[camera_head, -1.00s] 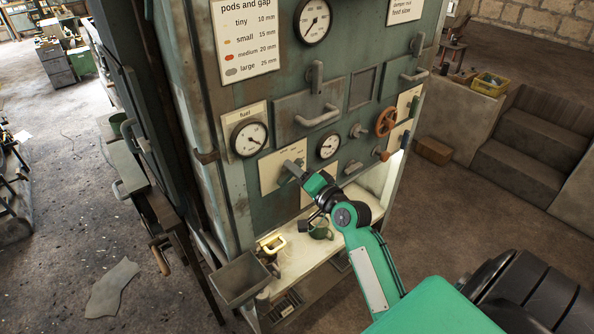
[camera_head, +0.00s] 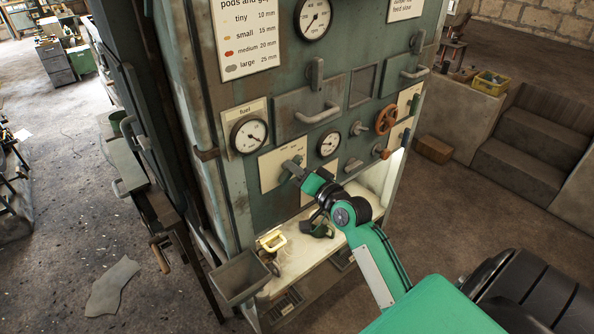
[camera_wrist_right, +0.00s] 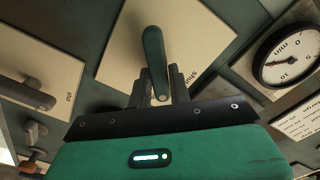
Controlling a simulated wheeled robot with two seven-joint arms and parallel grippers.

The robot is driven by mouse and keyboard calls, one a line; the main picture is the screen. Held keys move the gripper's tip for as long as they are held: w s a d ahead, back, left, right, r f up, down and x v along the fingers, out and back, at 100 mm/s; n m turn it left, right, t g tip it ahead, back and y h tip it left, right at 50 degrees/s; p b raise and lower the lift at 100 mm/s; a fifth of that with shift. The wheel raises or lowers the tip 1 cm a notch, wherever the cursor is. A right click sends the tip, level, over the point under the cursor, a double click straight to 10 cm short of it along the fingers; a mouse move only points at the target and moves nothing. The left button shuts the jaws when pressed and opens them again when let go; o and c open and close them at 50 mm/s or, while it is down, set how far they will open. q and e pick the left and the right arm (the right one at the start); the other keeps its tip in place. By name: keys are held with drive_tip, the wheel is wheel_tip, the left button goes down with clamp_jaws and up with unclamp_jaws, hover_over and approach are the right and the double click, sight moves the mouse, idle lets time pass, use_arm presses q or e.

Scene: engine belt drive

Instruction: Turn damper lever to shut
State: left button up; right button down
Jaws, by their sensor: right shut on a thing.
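The damper lever (camera_wrist_right: 153,55) is a dark green handle on a pale plate (camera_wrist_right: 112,62) on the machine front. In the wrist view it stands roughly upright in the picture, its lower end between my fingers. The word "shut" is printed on the plate to the right of the lever. In the head view the lever (camera_head: 291,166) shows in part above my right gripper (camera_head: 300,172), which hides its end. My right gripper (camera_wrist_right: 160,88) is shut on the lever. My left gripper is not in view.
A second lever (camera_wrist_right: 35,97) on its own "shut" plate is beside it in the wrist view. Gauges (camera_head: 329,144), a drawer handle (camera_head: 318,114) and an orange handwheel (camera_head: 386,119) are close by.

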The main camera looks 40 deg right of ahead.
drive_tip(key=n, duration=0.9)
drive_tip(key=shift+a+r, duration=0.1)
drive_tip(key=shift+a, duration=0.25)
drive_tip(key=shift+n, duration=0.3)
drive_tip(key=c, duration=1.3)
unclamp_jaws()
